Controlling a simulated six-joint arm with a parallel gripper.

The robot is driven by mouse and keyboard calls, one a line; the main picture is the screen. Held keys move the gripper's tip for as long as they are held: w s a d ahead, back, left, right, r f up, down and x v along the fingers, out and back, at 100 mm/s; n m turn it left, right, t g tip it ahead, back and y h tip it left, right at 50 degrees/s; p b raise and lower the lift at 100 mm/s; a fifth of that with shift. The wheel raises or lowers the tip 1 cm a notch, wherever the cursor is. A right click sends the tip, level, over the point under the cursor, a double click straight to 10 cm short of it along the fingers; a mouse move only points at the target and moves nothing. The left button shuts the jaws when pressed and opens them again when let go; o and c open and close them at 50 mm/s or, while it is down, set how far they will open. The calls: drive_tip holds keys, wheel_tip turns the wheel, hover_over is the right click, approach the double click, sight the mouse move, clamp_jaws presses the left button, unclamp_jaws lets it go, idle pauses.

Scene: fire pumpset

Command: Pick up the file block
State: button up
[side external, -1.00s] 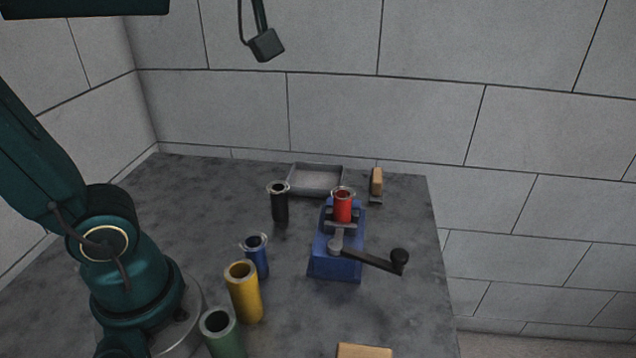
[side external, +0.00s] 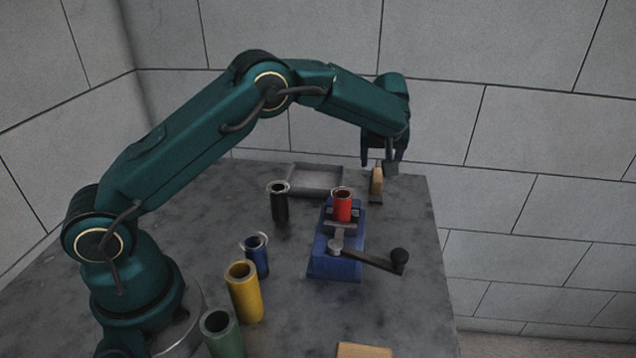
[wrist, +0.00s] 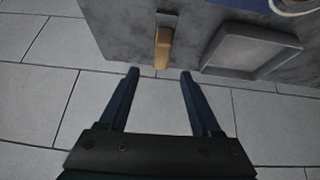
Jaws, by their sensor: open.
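The file block (side external: 377,180), a tan wooden bar with a dark grey part beneath it, stands near the back right corner of the table. In the wrist view the file block (wrist: 163,48) lies just ahead of the fingertips, roughly in line with the gap between them. My gripper (side external: 379,165) points down at the table's back edge, by the top of the file block. It also shows in the wrist view (wrist: 159,73), with its two fingers apart and nothing between them. I cannot tell the exact height of the fingertips over the block.
A shallow grey tray (side external: 316,180) lies left of the block. A blue vise (side external: 335,262) holding a red cylinder (side external: 342,205) stands in front, its crank (side external: 370,259) reaching right. Black (side external: 279,204), blue (side external: 256,258), yellow (side external: 244,295) and green (side external: 220,335) tubes stand leftward. Another tan piece (side external: 363,351) lies at front.

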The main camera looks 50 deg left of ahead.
sight(377, 177)
wheel_tip(377, 177, down, 2)
drive_tip(key=shift+s+d+f, duration=0.1)
drive_tip(key=shift+s+f, duration=0.05)
drive_tip(key=shift+x, duration=2.3)
clamp_jaws()
